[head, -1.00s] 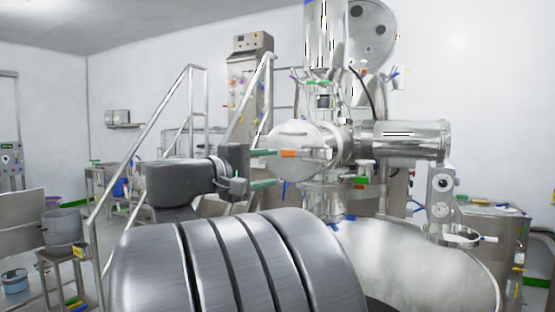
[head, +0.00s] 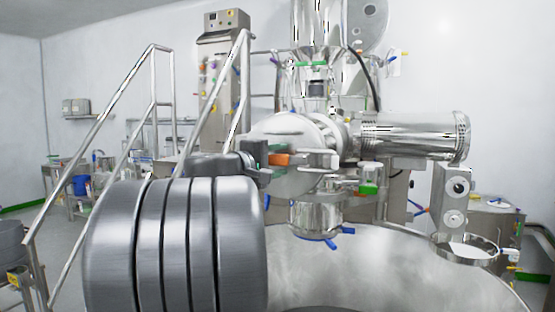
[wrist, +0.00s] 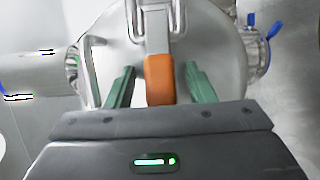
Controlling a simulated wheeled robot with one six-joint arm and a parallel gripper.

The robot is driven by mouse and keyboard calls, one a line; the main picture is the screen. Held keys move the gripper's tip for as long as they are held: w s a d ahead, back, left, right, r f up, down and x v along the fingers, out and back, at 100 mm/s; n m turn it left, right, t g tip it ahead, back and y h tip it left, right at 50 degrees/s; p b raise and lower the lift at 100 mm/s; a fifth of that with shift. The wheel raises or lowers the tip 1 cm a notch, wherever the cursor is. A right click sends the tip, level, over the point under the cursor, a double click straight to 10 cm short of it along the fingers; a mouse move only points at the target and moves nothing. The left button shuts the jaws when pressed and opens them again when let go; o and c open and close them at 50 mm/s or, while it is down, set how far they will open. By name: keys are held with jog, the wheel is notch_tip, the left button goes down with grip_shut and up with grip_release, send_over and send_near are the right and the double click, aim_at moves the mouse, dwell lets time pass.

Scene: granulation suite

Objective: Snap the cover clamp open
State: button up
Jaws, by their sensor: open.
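The cover clamp is a steel lever with an orange grip (head: 279,160), lying across the front of a round steel cover (head: 290,129). In the wrist view the orange grip (wrist: 160,80) points toward my palm, and its steel arm runs up to a bracket on the cover. My gripper (head: 266,160) is at the grip's left end in the head view. Its two green fingers are open, one on each side of the grip in the wrist view, with a visible gap on both sides. My arm hides part of the gripper in the head view.
A shiny horizontal cylinder (head: 415,136) juts right from the cover's housing. A large steel bowl (head: 350,265) lies below. A steel stair rail (head: 95,135) stands at left. A small round tray (head: 466,249) is at right.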

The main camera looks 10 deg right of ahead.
grip_shut()
